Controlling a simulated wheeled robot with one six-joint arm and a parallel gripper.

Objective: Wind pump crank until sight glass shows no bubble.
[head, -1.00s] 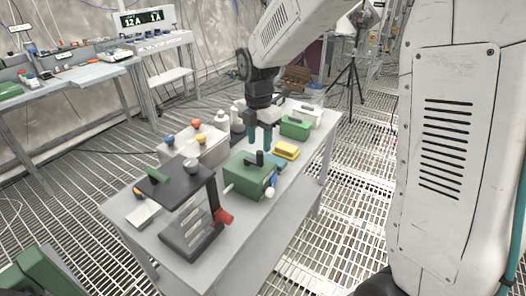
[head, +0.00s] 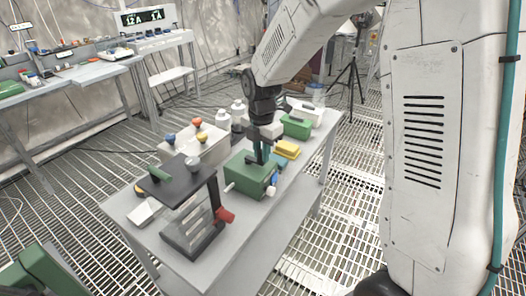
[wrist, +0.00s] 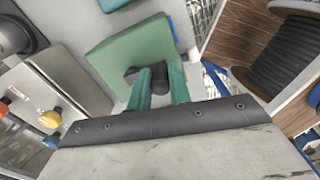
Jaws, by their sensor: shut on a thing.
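The pump looks to be the green box (head: 245,178) on the grey bench, with a white rod on its left side and small white and blue round parts on its right end. In the wrist view its green top (wrist: 130,58) lies under my fingers. My gripper (head: 259,158) is over the box with its teal fingers pointing down. In the wrist view my gripper (wrist: 160,78) is shut on a dark upright knob (wrist: 158,72), which looks to be the crank's handle. The fingers hide part of it. I cannot make out a sight glass or a bubble.
A black-topped stand (head: 172,178) with a red knob (head: 225,215) is at the front left of the bench (head: 245,250). A pale box (head: 205,150) with coloured knobs, white bottles, a yellow block (head: 287,149) and a smaller green box (head: 296,127) stand near.

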